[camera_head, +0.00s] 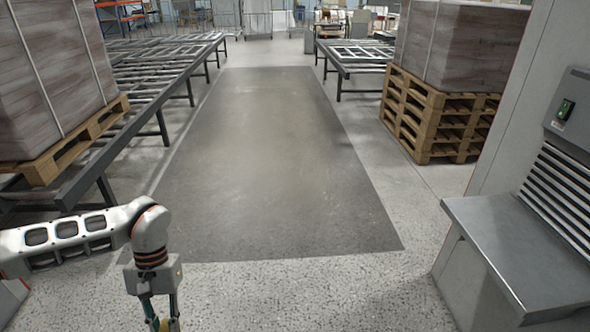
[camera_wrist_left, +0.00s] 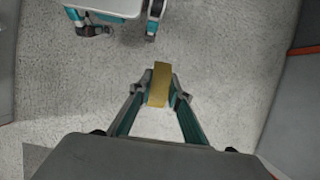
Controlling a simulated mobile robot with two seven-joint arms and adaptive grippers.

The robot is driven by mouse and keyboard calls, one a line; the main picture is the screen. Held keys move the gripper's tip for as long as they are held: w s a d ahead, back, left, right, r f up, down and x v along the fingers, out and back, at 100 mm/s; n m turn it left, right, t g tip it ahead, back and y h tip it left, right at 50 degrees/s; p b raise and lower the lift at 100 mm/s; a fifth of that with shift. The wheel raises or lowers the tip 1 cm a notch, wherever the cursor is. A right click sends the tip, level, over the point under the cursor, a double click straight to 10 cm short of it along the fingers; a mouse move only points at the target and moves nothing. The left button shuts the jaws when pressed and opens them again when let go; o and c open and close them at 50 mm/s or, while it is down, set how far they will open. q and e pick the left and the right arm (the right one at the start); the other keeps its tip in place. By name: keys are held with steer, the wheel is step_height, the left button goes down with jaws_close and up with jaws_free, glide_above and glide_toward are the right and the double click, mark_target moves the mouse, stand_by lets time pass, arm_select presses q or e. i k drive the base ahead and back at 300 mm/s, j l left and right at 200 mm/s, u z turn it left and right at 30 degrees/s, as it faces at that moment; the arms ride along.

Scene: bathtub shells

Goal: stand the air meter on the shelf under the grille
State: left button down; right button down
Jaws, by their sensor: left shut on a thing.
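My left gripper (camera_head: 160,312) hangs at the lower left of the head view, over the speckled floor. In the left wrist view, my left gripper (camera_wrist_left: 160,90) is shut on the air meter (camera_wrist_left: 158,85), a small yellow box-shaped thing seen between the fingertips. In the head view only a bit of yellow shows at the bottom edge. The grey metal shelf (camera_head: 492,232) juts out at the right, under the slatted grille (camera_head: 563,205). Its bare top shows nothing standing on it. The gripper is far to the left of the shelf. My right gripper is not in view.
A grey box with a green switch (camera_head: 566,108) is mounted above the grille. Roller conveyors (camera_head: 140,85) run along the left. A wrapped load stands on stacked pallets (camera_head: 425,125) at the right. The dark floor strip (camera_head: 280,170) between them is clear.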

mark_target(506, 241)
steer(key=i, duration=1.25)
steer(key=i+z, duration=0.1)
steer(key=i, duration=0.45)
steer(key=i+j+z, duration=0.15)
steer(key=i, duration=0.4)
steer(key=z, duration=2.65)
steer(key=j, duration=0.1)
